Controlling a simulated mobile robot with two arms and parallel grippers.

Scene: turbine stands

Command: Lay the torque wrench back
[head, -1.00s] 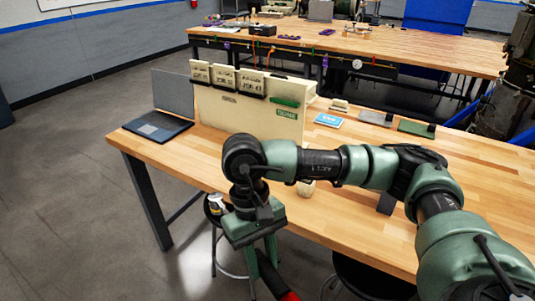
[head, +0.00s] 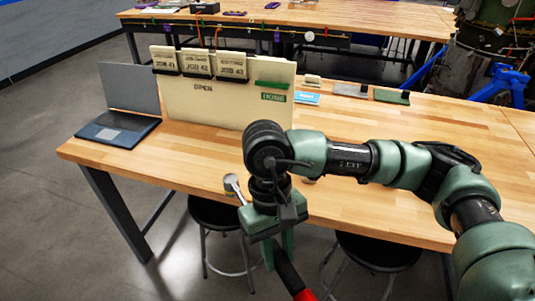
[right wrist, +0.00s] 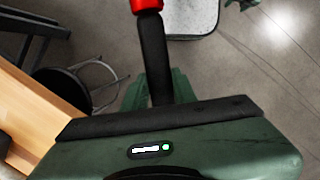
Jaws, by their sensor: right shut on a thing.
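My right gripper (head: 278,252) is shut on the torque wrench, with its green fingers pointing down. The wrench's silver round head (head: 232,185) sticks out to the left of the gripper. Its dark handle (head: 287,272) runs down to the right to a red part at the bottom of the head view. In the right wrist view the dark handle (right wrist: 153,55) and its red part show between the fingers (right wrist: 158,90). The wrench is in the air in front of the wooden table (head: 350,203). The middle of the wrench is hidden by the gripper. My left gripper is not in view.
A cream board (head: 225,101) with job cards stands on the table, beside an open laptop (head: 115,130). A blue card (head: 306,99), a grey item (head: 350,90) and a green item (head: 391,96) lie further back. Stools (head: 214,212) stand under the front edge. The table's middle is mostly clear.

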